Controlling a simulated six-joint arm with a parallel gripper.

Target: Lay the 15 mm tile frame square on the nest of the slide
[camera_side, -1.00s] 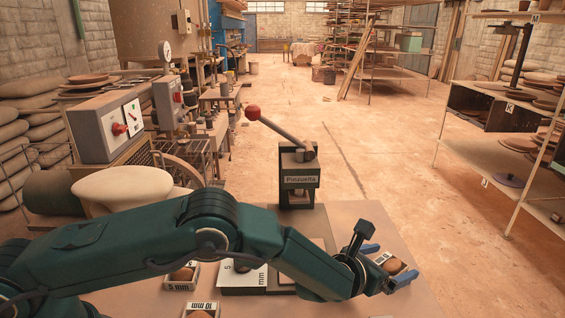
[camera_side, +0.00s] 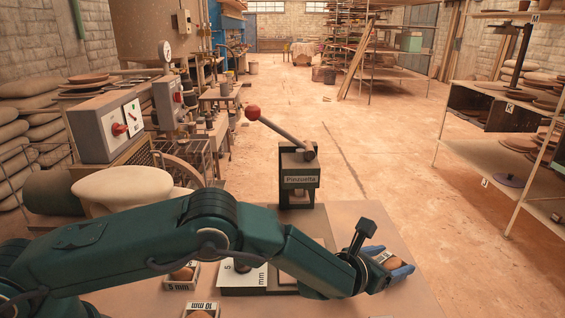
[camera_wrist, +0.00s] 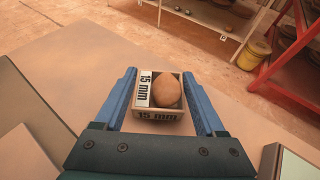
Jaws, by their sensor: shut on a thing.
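The 15 mm tile frame (camera_wrist: 158,116) is a small tray-like box labelled "15 mm", with a rounded brown lump inside. It sits between the blue fingers of my gripper (camera_wrist: 160,74) in the wrist view. In the side view the frame (camera_side: 382,257) is partly hidden by my gripper (camera_side: 392,259) at the right of the bench. My gripper is shut on the frame, which appears low over or on the bench top; I cannot tell which. The press (camera_side: 299,180), marked "Pinzuella", stands behind my arm. My arm hides much of the area before it, and I cannot clearly make out the nest.
The 5 mm box (camera_side: 182,275) and the 10 mm box (camera_side: 203,308) sit at the left front of the bench. The press lever's red knob (camera_side: 253,113) sticks up. Bare bench (camera_side: 398,232) lies right of the press.

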